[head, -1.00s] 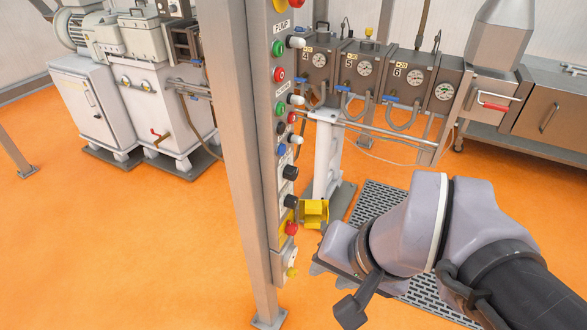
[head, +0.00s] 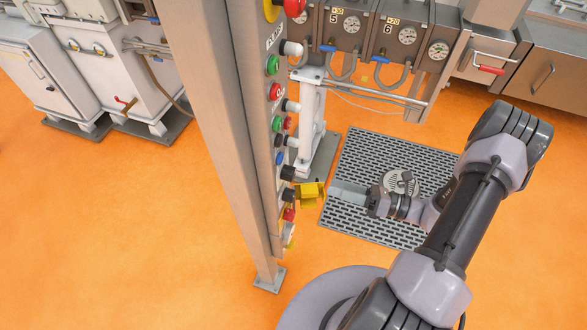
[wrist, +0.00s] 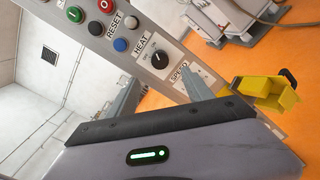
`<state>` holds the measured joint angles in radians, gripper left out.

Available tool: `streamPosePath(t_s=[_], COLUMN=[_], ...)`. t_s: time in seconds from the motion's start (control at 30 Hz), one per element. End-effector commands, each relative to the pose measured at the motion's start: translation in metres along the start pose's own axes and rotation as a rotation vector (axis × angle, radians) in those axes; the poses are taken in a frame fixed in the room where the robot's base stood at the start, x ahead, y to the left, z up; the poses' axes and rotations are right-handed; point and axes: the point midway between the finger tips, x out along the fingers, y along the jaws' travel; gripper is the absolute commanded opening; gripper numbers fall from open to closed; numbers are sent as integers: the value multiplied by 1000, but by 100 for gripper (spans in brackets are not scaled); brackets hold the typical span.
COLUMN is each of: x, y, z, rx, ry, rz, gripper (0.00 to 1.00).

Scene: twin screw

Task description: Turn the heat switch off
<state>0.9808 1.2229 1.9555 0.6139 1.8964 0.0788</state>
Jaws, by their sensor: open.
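The heat switch (wrist: 160,60) is a round black knob with a pale pointer, below the label HEAT on the grey control panel (wrist: 128,43). In the head view the heat switch (head: 288,172) appears to be the black knob below the blue button. In the wrist view my gripper (wrist: 160,80) is open, with one grey finger to each side below the knob and nothing between them. The right finger covers part of the panel near SPEED. In the head view my gripper (head: 340,192) points left at the panel, right of the yellow box; any contact is unclear.
A yellow box (head: 310,194) sticks out from the panel beside my gripper. Several buttons and knobs line the panel, including a blue button (wrist: 120,45). A steel post (head: 225,130) carries the panel. A grey floor grate (head: 370,225) lies under my arm.

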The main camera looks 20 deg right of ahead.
Motion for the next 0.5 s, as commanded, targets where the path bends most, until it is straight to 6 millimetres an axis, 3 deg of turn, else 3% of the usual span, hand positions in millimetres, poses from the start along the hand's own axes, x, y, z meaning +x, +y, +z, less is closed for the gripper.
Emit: streamPosePath(t_s=[0.1,0.3,0.5], x=[38,92,118], y=[1,1,1], z=[-2,-2,-1], rx=[0,-1,-2], ry=[6,7,6], rz=[5,5,3], gripper=[59,59,59])
